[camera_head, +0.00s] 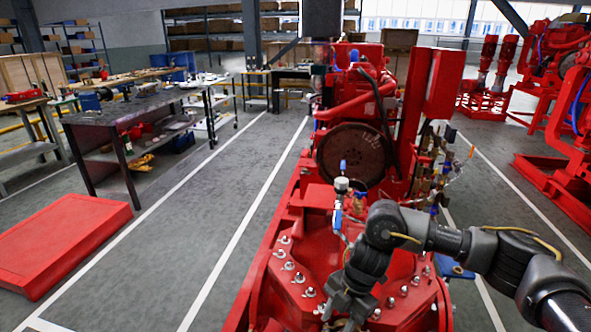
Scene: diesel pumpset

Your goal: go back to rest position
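My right arm comes in from the right and reaches over the red pump casing (310,262) of the diesel pumpset. My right gripper (338,318) points down near the bottom edge of the view, over the casing's front. Its fingertips are small and partly lost against the red metal, so I cannot tell whether they are open or touching anything. My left arm and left gripper are not in view.
A gauge (341,184) and blue-handled valves stand close beside my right wrist. The dark flywheel (352,158) is behind. A workbench (130,108) and a red slab (65,240) stand left. The marked floor lane (190,220) is clear.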

